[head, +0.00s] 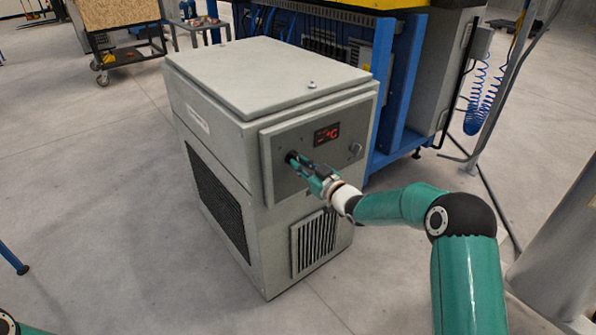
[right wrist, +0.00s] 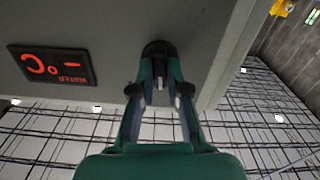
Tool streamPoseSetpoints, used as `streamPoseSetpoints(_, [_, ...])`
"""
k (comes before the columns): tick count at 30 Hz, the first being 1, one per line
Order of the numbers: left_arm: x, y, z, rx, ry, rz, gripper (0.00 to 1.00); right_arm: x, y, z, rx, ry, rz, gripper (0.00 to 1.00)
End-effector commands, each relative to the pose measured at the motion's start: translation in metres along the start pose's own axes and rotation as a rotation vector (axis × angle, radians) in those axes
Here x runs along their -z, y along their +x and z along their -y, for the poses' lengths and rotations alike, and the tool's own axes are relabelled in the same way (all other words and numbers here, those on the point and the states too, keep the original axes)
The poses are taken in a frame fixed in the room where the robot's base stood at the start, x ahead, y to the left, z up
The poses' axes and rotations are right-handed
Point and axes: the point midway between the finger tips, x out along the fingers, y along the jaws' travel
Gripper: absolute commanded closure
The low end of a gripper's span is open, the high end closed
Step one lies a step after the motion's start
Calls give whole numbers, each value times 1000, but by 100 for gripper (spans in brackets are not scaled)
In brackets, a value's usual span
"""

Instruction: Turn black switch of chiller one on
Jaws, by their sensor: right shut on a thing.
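The grey chiller (head: 215,130) stands on the floor in the middle of the head view. The black switch (right wrist: 158,48) is on the left of the panel and is mostly covered by the gripper in the head view. My right gripper (head: 297,162) reaches the panel there. In the right wrist view, turned upside down, its two fingers (right wrist: 160,77) are shut on the black switch. My left gripper is out of view.
A blue-framed machine (head: 392,90) stands right behind the chiller. A coiled blue hose (head: 482,105) hangs at the right, near a grey post. A wheeled cart (head: 118,15) is at the back left.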

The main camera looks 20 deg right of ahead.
Motion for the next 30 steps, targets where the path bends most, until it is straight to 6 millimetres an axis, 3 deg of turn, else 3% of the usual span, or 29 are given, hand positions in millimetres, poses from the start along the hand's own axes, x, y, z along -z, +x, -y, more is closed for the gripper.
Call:
streamPoseSetpoints(1, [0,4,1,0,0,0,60,-11,-1,5,8,47,19,100])
streamPoseSetpoints(21, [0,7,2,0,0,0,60,-10,-1,5,2,673,24,100])
streamPoseSetpoints(30, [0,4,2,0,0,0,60,-10,-1,6,0,866,25,100])
